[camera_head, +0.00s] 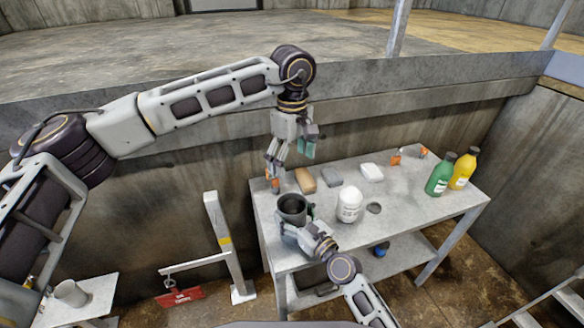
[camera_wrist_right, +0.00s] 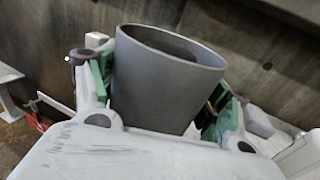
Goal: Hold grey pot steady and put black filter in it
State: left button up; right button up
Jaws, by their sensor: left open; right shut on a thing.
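The grey pot (camera_head: 292,212) stands upright at the near left of the workbench. My right gripper (camera_head: 298,224) is shut on it. In the right wrist view the pot (camera_wrist_right: 165,85) sits between the green finger pads of my right gripper (camera_wrist_right: 161,92), its rim tilted in the picture. Its inside looks dark and its bottom is hidden. A dark round disc (camera_head: 374,208), which may be the black filter, lies flat right of the white bottle. My left gripper (camera_head: 290,162) is open and empty, pointing down above the bench's back left corner, behind the pot.
The workbench (camera_head: 410,210) carries a white bottle (camera_head: 349,204) close right of the pot. A brown block (camera_head: 305,180), a grey block (camera_head: 332,177) and a white block (camera_head: 371,172) line the back. Green (camera_head: 440,175) and yellow (camera_head: 464,168) bottles stand at the right.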

dwell(0.4)
jog(key=o, duration=1.2)
jog(key=shift+c, duration=0.2)
jog(key=v, duration=1.2)
dwell(0.5)
